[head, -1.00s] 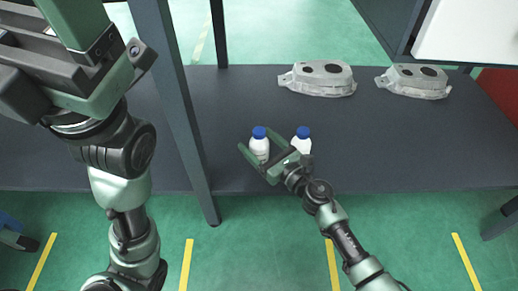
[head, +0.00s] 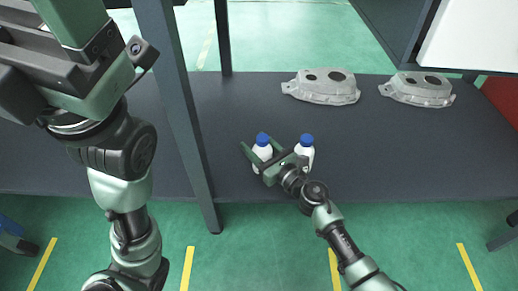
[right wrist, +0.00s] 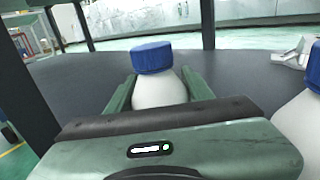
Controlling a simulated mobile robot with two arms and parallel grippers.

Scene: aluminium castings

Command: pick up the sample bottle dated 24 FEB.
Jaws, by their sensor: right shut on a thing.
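Two white sample bottles with blue caps stand side by side on the dark table. My right gripper (head: 261,147) is shut on the left bottle (head: 262,139), with one finger on each side of its body. In the right wrist view this bottle (right wrist: 155,58) stands upright between the green fingers. The right bottle (head: 307,141) stands just beside the gripper, and part of it shows at the right edge of the right wrist view (right wrist: 302,120). No date can be read on either bottle. My left gripper (head: 75,45) is at the upper left, its fingertips not clearly shown.
Two grey aluminium castings (head: 322,88) (head: 418,90) lie at the back of the dark table (head: 400,150). A dark upright post (head: 180,110) stands left of the bottles. The table between the bottles and the castings is clear.

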